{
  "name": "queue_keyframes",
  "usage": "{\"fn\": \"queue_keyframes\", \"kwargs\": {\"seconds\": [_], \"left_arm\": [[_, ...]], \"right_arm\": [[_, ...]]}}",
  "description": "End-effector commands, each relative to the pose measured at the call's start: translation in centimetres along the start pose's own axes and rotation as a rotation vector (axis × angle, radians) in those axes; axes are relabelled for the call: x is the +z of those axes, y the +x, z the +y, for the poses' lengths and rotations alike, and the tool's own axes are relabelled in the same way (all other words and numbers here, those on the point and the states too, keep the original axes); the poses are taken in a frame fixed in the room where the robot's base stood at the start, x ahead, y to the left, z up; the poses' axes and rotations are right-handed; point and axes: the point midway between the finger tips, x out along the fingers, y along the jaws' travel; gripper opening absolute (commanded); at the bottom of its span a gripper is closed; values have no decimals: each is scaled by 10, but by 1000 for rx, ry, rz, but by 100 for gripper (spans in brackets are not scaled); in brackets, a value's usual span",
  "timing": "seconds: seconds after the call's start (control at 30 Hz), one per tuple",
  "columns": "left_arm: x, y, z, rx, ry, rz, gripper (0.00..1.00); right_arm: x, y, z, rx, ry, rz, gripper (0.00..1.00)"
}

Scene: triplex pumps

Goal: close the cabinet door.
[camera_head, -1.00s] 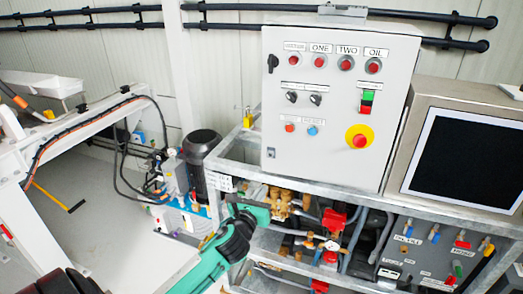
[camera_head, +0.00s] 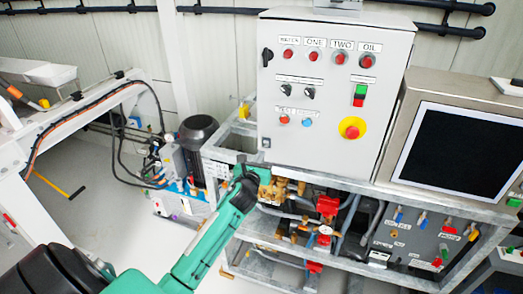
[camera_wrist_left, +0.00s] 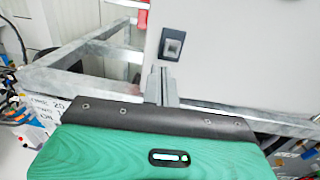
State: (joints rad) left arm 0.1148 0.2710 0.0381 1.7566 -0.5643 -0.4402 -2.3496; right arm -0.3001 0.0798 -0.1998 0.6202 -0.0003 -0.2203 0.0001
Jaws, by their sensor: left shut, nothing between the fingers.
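The cabinet door (camera_head: 335,115) is the light grey front panel with labelled red buttons, switches and a yellow-ringed emergency stop. It looks nearly flush with the cabinet; I cannot tell whether a small gap remains. My left gripper (camera_head: 241,165) is at the end of the green arm, by the door's lower left corner. In the left wrist view, the narrow shut fingers (camera_wrist_left: 168,72) point up beside the door panel (camera_wrist_left: 240,55), just below its small square latch (camera_wrist_left: 173,44). Contact with the door cannot be told. My right gripper is out of view.
A metal frame (camera_head: 226,155) carries the cabinet, with brass valves (camera_head: 272,187) and red-handled valves below. A monitor (camera_head: 460,150) stands close on the right. A dark motor (camera_head: 199,136) stands at left.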

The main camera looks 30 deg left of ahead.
Motion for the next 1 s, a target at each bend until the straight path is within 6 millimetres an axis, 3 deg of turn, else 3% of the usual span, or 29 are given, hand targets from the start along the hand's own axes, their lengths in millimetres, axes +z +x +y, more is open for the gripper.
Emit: {"fn": "queue_keyframes", "kwargs": {"seconds": [0.2,0.67,1.0], "left_arm": [[1,17,0,0,-1,0,0],[0,22,0,-1,1,0,0],[-1,58,2,0,2,-1,0]], "right_arm": [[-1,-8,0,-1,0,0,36],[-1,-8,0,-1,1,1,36],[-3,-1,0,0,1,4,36]]}}
